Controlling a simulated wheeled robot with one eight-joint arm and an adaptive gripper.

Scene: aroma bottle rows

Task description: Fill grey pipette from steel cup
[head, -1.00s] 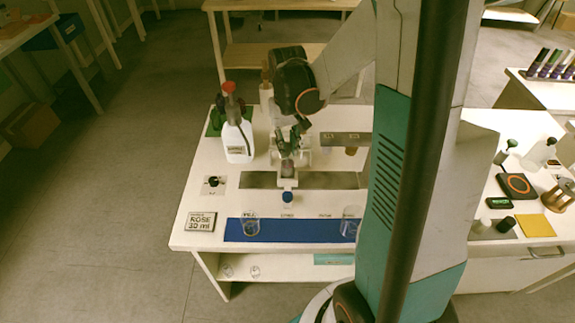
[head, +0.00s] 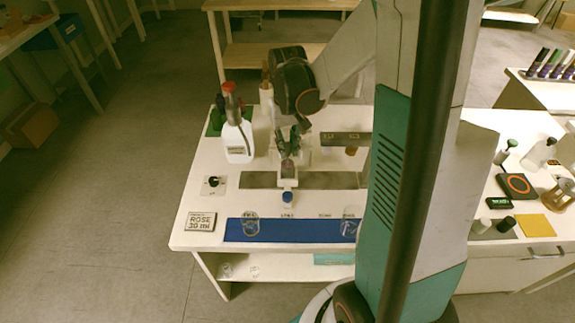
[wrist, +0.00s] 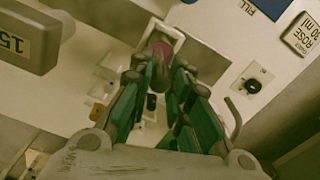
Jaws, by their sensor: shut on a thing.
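My gripper (head: 289,153) points down over the white table, at the back edge of the grey strip. In the wrist view its green fingers (wrist: 160,82) are closed around a small dark, pinkish-topped piece (wrist: 161,52), which appears to be the grey pipette. Its lower end is hidden. In the head view a pinkish-grey piece (head: 288,169) shows just below the fingertips, over a pale block. I cannot tell whether the pipette tip is inside anything. I cannot make out the steel cup with certainty in either view.
A white bottle with a red top (head: 238,141) stands left of my gripper. A small blue-capped vial (head: 287,198) stands in front. Clear glass beakers stand on the blue mat (head: 290,231). A ROSE 30 ml card (head: 200,222) lies at front left. A grey labelled bar (head: 345,139) is right.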

